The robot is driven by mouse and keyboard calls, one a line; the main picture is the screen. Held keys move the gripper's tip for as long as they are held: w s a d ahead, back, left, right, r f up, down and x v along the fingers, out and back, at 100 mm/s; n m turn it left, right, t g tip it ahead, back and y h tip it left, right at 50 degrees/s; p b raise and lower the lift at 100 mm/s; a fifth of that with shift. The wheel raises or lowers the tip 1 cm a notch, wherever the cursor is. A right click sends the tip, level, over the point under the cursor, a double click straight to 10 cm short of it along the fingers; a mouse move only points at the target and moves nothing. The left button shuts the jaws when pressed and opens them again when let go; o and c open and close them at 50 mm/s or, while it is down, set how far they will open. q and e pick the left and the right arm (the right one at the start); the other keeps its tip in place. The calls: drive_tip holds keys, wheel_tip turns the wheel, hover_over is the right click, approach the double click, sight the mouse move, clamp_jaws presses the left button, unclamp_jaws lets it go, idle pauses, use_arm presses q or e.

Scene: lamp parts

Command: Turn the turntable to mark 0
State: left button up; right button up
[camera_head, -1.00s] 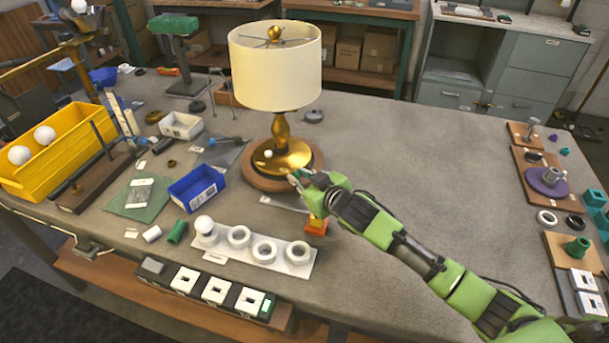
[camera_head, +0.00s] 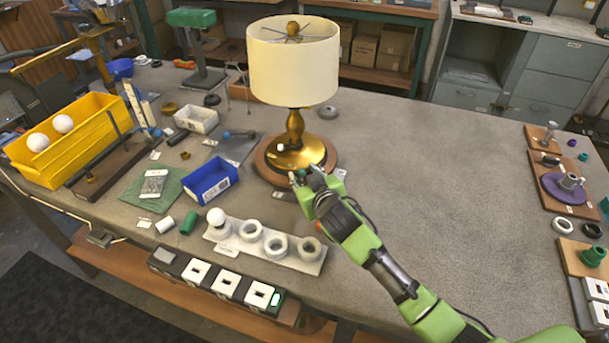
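The round wooden turntable (camera_head: 264,168) lies on the grey workbench, with a lamp standing upright on it. The lamp has a brass base and stem (camera_head: 296,135) and a cream shade (camera_head: 293,68). A small white knob (camera_head: 281,147) shows on the brass base. My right gripper (camera_head: 303,178), on a green arm from the lower right, is at the turntable's front edge. Its fingers are small and partly hidden, so I cannot tell whether they touch the rim or are open. A pale strip (camera_head: 283,195) lies by the front edge; no mark number is readable. My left gripper is out of view.
A blue bin (camera_head: 210,182) stands left of the turntable. A white holder with several rings (camera_head: 265,247) lies in front. A yellow bin (camera_head: 70,135) is at the far left. The bench right of the lamp is largely clear up to the boards with parts (camera_head: 565,195).

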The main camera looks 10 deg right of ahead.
drive_tip(key=v, duration=1.2)
drive_tip(key=shift+a, duration=0.1)
